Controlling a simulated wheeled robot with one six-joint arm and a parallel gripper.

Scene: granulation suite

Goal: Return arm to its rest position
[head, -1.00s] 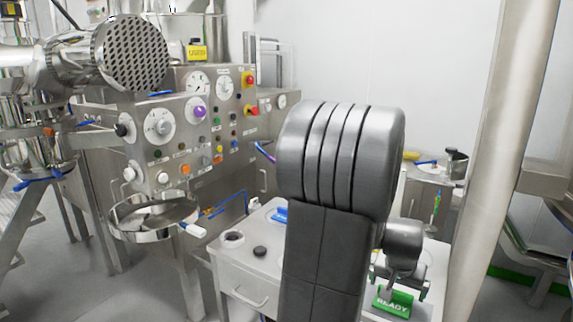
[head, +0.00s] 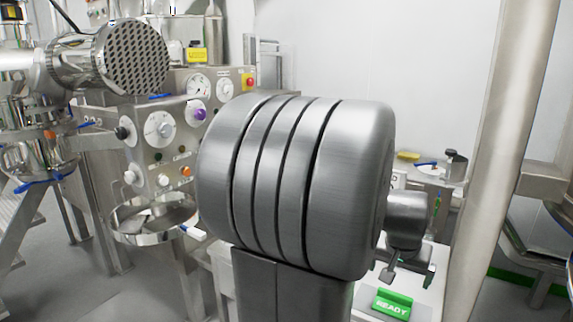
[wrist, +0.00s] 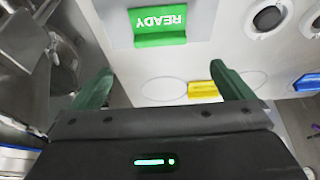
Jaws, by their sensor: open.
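My arm's large grey joint fills the middle of the head view. My gripper (head: 407,273) is right of it, above the white cart top near the green READY sign (head: 391,304). In the wrist view my gripper (wrist: 165,88) has its two green fingers spread wide, with nothing held between them. The READY sign (wrist: 160,26) appears upside down there, beyond the fingers. A yellow block (wrist: 203,89) shows close to the right finger in the picture, on or over the white top; I cannot tell its distance.
The control panel (head: 160,127) with dials and knobs stands left, partly hidden by my arm. A steel pan (head: 140,222) juts out below it. A steel post (head: 500,140) rises at the right. A blue block (wrist: 307,82) and dark round wells (wrist: 268,18) are on the top.

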